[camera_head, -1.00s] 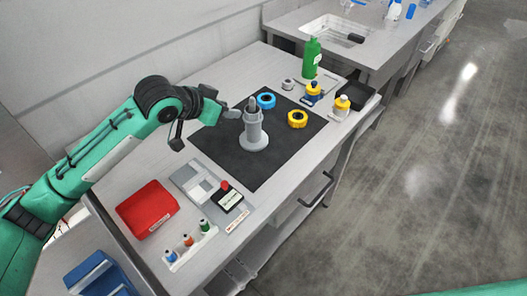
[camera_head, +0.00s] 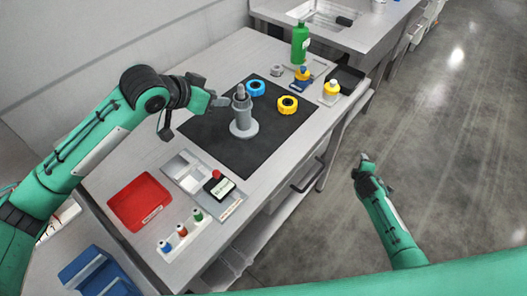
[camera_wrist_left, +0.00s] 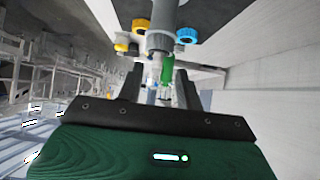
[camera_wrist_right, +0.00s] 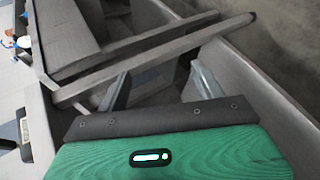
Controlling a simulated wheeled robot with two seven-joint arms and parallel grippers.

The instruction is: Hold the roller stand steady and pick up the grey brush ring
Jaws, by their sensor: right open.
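The grey roller stand (camera_head: 241,123) is upright on the black mat, a round base with a post. My left gripper (camera_head: 194,117) is open at its left, fingers toward the post; the stand also shows just beyond the parted fingers in the left wrist view (camera_wrist_left: 160,40). I cannot tell if they touch it. A small grey ring-shaped piece (camera_head: 277,70), seemingly the grey brush ring, lies beyond the mat's far edge, near the green bottle. My right gripper (camera_head: 377,175) is open and empty, off the bench's right side; its parted fingers show in the right wrist view (camera_wrist_right: 160,85).
A blue ring (camera_head: 257,88) and a yellow ring (camera_head: 288,104) lie on the mat (camera_head: 235,158) behind the stand. A green bottle (camera_head: 300,45), yellow-topped bottles and a black tray (camera_head: 347,79) stand farther back. A red tray (camera_head: 139,202) and small vials are nearer.

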